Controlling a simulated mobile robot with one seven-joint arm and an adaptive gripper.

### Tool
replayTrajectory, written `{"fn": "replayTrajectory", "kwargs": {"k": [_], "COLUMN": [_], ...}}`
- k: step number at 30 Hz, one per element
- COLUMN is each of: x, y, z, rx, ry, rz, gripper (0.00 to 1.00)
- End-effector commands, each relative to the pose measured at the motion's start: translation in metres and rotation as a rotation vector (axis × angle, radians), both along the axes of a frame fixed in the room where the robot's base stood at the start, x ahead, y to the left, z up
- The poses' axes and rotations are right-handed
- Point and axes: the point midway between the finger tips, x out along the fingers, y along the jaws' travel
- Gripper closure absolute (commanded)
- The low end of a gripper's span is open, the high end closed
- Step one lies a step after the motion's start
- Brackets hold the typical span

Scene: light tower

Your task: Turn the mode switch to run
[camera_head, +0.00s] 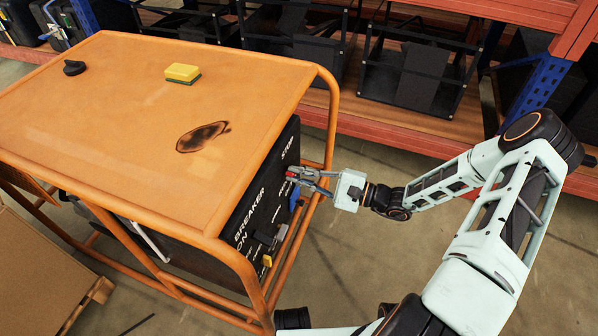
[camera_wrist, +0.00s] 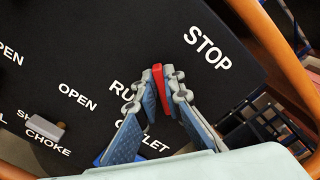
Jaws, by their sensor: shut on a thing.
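The mode switch shows as a small red handle (camera_wrist: 158,78) on the black control panel (camera_wrist: 90,45), between the white words RUN and STOP in the wrist view. My gripper (camera_wrist: 160,85) is shut on this red handle, with a finger on either side of it. The fingers hide the switch's base and part of the word RUN, so I cannot tell exactly which way it points. In the head view, my gripper (camera_head: 298,178) reaches the panel's right part from the right, and the red handle (camera_head: 291,173) shows at its tips.
An orange tube frame (camera_head: 333,110) runs around the panel, close to my gripper. A grey choke lever (camera_wrist: 48,131) and a blue part (camera_head: 294,200) are nearby. A yellow sponge (camera_head: 182,73) and a black knob (camera_head: 73,68) lie on the orange top. Shelves stand behind.

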Motion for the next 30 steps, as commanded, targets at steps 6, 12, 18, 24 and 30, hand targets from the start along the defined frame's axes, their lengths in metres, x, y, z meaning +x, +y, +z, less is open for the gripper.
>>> {"fn": "replayTrajectory", "kwargs": {"k": [6,12,18,24,30], "x": [-0.003,-0.005,-0.006,-0.006,-0.006], "y": [0.000,0.001,0.002,0.001,0.001], "z": [-0.009,-0.015,-0.019,-0.022,-0.023], "rx": [-0.078,-0.141,-0.192,-0.224,-0.238], "ry": [-0.188,-0.344,-0.466,-0.540,-0.575], "rz": [-0.003,-0.002,-0.002,-0.002,-0.002], "gripper": [1.00,1.00,1.00,1.00,1.00]}}
